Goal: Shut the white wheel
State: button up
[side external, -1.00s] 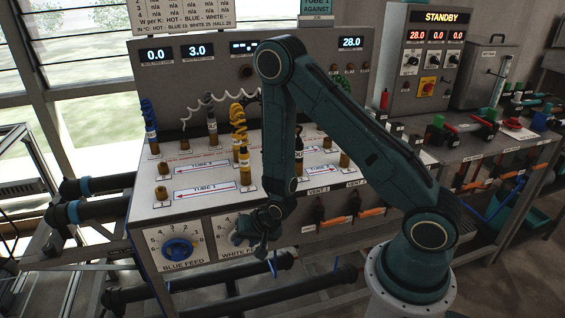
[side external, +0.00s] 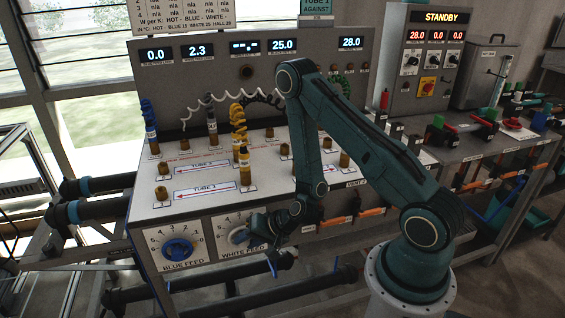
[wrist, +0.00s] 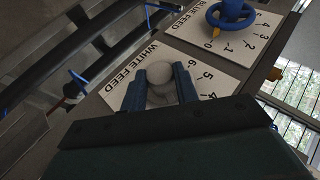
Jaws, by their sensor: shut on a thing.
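The white wheel (wrist: 160,73) is a pale round knob on the plate marked WHITE FEED (wrist: 130,72). In the wrist view it sits between the two blue fingers of my gripper (wrist: 161,88), which are shut on it from both sides. In the side view the wheel (side external: 239,236) shows only in part at the left of my gripper (side external: 250,232). Where the wheel points on its scale cannot be told. The second lit display (side external: 197,51) on the back panel reads 2.3.
The blue wheel (side external: 177,249) is on the BLUE FEED plate, left of the white one. Upright probes with coiled leads, such as the yellow one (side external: 239,125), stand on the bench above. Black pipes (side external: 190,290) run below the front panel.

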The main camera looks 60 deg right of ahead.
jog(key=shift+s+d+f+m+t+y, duration=0.1)
jog(key=shift+f+m+t+y, duration=0.05)
jog(key=shift+t+y, duration=0.45)
jog(key=shift+d+f+m+t+y, duration=0.15)
jog(key=shift+t+y, duration=0.25)
jog(key=shift+t, duration=0.3)
jog(key=shift+a, duration=0.1)
jog(key=o, duration=1)
jog(key=shift+a+r+g+h, duration=0.15)
jog(key=shift+r+g+h, duration=0.15)
jog(key=shift+g+h, duration=0.55)
jog(key=shift+w+a+r+n+g+h, duration=0.15)
jog(key=shift+n+g+h, duration=0.3)
jog(key=shift+g, duration=0.3)
jog(key=shift+w+a+n+g+h, duration=0.1)
jog(key=shift+n+g+h, duration=0.15)
jog(key=shift+g+h, duration=0.35)
